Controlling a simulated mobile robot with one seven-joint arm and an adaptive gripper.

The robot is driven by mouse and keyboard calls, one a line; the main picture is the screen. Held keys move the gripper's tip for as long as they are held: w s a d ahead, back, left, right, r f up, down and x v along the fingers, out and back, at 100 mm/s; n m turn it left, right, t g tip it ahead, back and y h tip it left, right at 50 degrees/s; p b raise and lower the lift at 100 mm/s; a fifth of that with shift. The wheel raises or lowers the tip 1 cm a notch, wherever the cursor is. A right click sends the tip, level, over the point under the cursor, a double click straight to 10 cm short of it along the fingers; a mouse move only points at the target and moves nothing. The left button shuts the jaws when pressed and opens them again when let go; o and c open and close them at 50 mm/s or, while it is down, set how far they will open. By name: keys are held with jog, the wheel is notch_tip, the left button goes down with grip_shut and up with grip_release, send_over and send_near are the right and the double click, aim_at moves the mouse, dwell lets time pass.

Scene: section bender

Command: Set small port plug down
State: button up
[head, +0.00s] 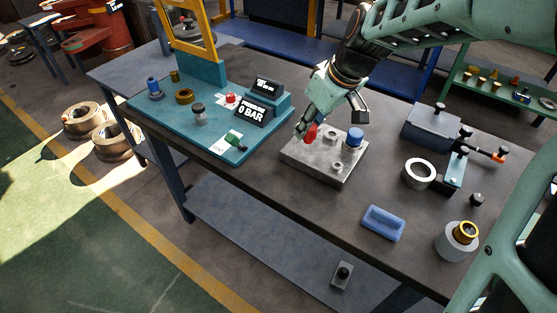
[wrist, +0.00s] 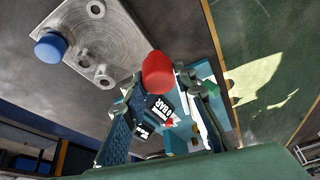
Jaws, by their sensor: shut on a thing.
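The small port plug is red (head: 311,134) and sits between the fingertips of my gripper (head: 307,130), which is shut on it. In the wrist view, the plug (wrist: 158,72) shows between the two fingers (wrist: 158,88). A grey metal block (head: 312,167) with round ports lies on the bench. The plug appears at the block's back left edge in the head view; I cannot tell its height above the block or bench. A larger blue plug (head: 353,138) stands on the block's right part and also shows in the wrist view (wrist: 50,47).
A teal test panel (head: 185,125) with a "0 BAR" display (head: 252,111) and several small fittings lies left of the block. Bare bench lies in front of the block.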

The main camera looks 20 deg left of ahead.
jog(key=s+a+f+p, duration=0.2)
jog(key=s+f+p, duration=0.1)
jog(key=s, duration=0.9)
jog(key=w+a+f, duration=0.2)
jog(key=w+f, duration=0.1)
jog(key=w+a+f+b, duration=0.1)
jog(key=w+a+f, duration=0.4)
jog(key=w, duration=0.2)
jog(key=shift+w+a+f, duration=0.1)
jog(key=shift+a+f, duration=0.1)
jog(key=shift+f, duration=0.2)
jog(key=shift+w+a+f+b, duration=0.15)
jog(key=shift+w+f+b, duration=0.05)
jog(key=shift+f+b, duration=0.2)
jog(key=shift+w+a+f+b, duration=0.1)
jog(key=shift+w+f+b, duration=0.1)
jog(key=shift+f+b, duration=1.1)
jog(key=shift+f, duration=0.45)
jog(key=shift+f, duration=0.1)
jog(key=o, duration=0.9)
jog(key=shift+o, duration=0.2)
